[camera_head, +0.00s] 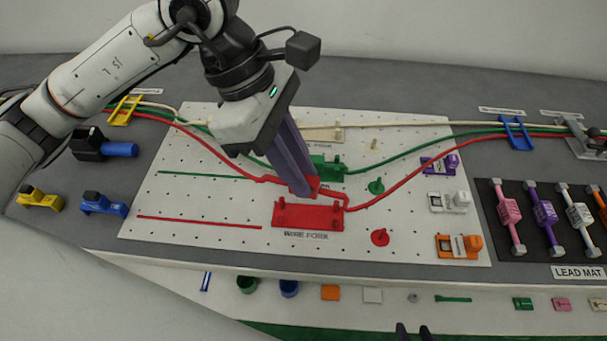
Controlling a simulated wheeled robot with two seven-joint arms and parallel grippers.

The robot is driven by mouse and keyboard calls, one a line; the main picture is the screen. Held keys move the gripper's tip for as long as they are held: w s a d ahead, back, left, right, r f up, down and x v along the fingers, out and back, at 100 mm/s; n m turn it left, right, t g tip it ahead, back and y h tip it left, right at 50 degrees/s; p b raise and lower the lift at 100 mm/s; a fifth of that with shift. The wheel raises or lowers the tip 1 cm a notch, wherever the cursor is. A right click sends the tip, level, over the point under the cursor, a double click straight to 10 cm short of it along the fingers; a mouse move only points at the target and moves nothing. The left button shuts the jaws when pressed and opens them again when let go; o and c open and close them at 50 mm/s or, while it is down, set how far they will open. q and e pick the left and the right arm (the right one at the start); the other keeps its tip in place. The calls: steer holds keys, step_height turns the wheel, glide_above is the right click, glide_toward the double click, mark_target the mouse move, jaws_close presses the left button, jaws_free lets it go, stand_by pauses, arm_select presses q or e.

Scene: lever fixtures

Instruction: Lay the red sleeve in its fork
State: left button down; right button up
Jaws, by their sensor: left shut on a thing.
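My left gripper (308,190) points down over the middle of the pegboard, its purple fingers shut on the red sleeve (317,184) on the red wire. The fingers hide part of the sleeve. The red wire (405,178) runs out to both sides. The red fork (308,216), a red block with short upright posts, stands on the board just below the sleeve in the picture. I cannot tell whether the sleeve touches the fork. Two dark tips, perhaps my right gripper (414,331), show at the bottom edge.
A green fork (327,168) stands behind the fingers, with green and cream wires near it. A red round knob (380,237) and a green one (376,186) stand to the right. A blue clip (515,133) and yellow clip (124,110) hold the wires.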

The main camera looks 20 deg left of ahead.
arm_select(q)
steer(key=shift+d+n, duration=0.25)
steer(key=shift+n, duration=0.35)
steer(key=shift+d+r+n+t, duration=0.1)
steer(key=shift+r+n+t, duration=0.1)
steer(key=shift+n+t, duration=0.3)
arm_select(e)
steer(key=shift+w+a, duration=0.1)
steer(key=shift+w, duration=0.1)
arm_select(q)
steer(key=shift+f+b, duration=0.1)
steer(key=shift+b, duration=0.45)
steer(key=shift+f+b, duration=1.35)
arm_select(e)
step_height(320, 180, down, 3)
steer(key=shift+w+r, duration=0.1)
steer(key=shift+r, duration=0.1)
steer(key=shift+s+f, duration=0.1)
steer(key=shift+s, duration=0.15)
arm_select(q)
steer(key=shift+f+b, duration=0.1)
steer(key=shift+b, duration=0.2)
arm_select(e)
steer(key=shift+f, duration=0.3)
